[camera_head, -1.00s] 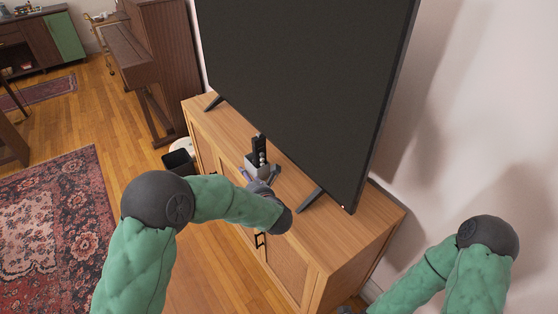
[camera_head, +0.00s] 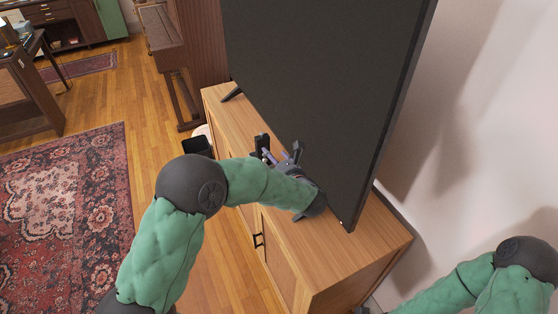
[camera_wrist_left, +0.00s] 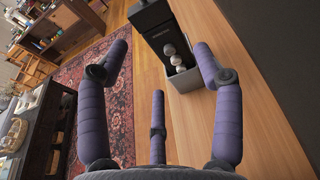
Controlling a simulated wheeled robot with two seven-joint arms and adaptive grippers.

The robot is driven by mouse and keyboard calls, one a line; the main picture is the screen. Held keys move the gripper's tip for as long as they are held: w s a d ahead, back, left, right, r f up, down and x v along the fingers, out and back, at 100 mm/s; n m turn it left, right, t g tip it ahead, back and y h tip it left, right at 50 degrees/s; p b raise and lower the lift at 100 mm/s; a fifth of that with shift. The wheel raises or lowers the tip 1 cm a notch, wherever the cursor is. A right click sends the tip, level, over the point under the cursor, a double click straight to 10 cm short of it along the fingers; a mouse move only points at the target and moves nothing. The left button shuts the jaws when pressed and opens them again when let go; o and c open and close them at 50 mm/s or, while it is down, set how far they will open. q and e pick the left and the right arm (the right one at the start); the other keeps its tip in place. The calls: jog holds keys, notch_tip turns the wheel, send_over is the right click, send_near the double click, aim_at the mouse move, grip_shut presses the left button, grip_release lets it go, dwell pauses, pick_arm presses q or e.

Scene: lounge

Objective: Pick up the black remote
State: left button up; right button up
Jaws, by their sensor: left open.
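A black upright object (camera_head: 262,142) stands on the wooden cabinet in front of the television. In the left wrist view it is a black block (camera_wrist_left: 152,22) with several pale round knobs on its face and a dark base. I cannot tell whether it is the black remote; no other remote is clear to see. My left gripper (camera_head: 280,156) is beside it, open and empty, its purple fingers spread. In the left wrist view the left gripper (camera_wrist_left: 165,75) has the block beyond and between its fingertips, near the right finger. My right gripper is out of view.
The large television (camera_head: 320,90) stands close behind the left gripper, with its foot (camera_head: 232,94) on the cabinet (camera_head: 355,250). The cabinet top is bare at its near right end. A dark square item (camera_head: 197,146) is beside the cabinet. A red rug (camera_head: 70,200) covers the floor at left.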

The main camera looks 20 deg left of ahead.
pick_arm(q)
jog(key=shift+b+x, duration=1.55)
jog(key=shift+x, duration=2.4)
jog(key=shift+d+f, duration=0.1)
grip_shut()
jog(key=shift+o, duration=1.2)
grip_release()
